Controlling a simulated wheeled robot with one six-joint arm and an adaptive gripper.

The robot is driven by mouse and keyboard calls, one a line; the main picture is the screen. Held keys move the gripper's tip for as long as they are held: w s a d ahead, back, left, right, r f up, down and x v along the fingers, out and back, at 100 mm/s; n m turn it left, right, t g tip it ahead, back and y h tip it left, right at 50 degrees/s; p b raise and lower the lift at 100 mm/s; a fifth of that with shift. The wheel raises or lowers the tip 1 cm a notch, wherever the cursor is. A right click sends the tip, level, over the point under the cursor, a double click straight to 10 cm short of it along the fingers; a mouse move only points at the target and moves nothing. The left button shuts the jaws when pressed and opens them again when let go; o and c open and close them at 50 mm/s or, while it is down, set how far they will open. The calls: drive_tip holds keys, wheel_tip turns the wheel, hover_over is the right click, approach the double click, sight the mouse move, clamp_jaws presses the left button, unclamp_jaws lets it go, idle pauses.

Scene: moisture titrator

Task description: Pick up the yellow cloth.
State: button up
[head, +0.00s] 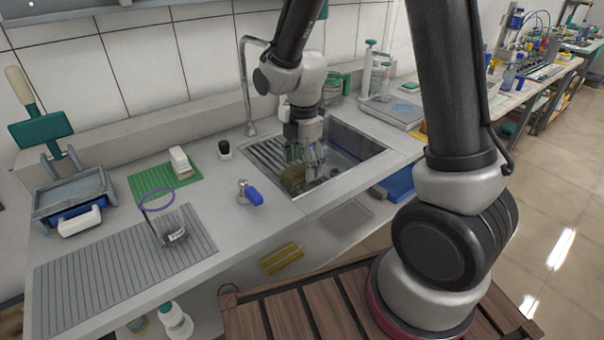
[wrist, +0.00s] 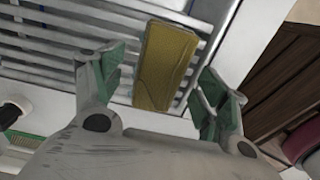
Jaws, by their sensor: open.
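In the wrist view a flat, oblong yellow cloth (wrist: 165,65) lies across the pale bars of a slatted rack (wrist: 60,48). My gripper (wrist: 165,76) is open, with one green-padded finger on each side of the cloth in the picture and gaps between. The fingers do not grip it. In the head view my gripper (head: 307,160) points down into the sink, and a yellow-brown patch (head: 292,178), apparently the cloth, shows just beside the fingers, partly hidden by them. I cannot tell how high the fingertips are above it.
The sink (head: 370,155) has a raised rim and a tall faucet (head: 248,90). Another yellow item (head: 282,258) lies on the shelf below.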

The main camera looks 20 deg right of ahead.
wheel_tip(320, 180, down, 2)
drive_tip(key=shift+f, duration=0.1)
drive_tip(key=shift+c, duration=0.2)
drive_tip(key=c, duration=1)
drive_tip(key=shift+c, duration=0.2)
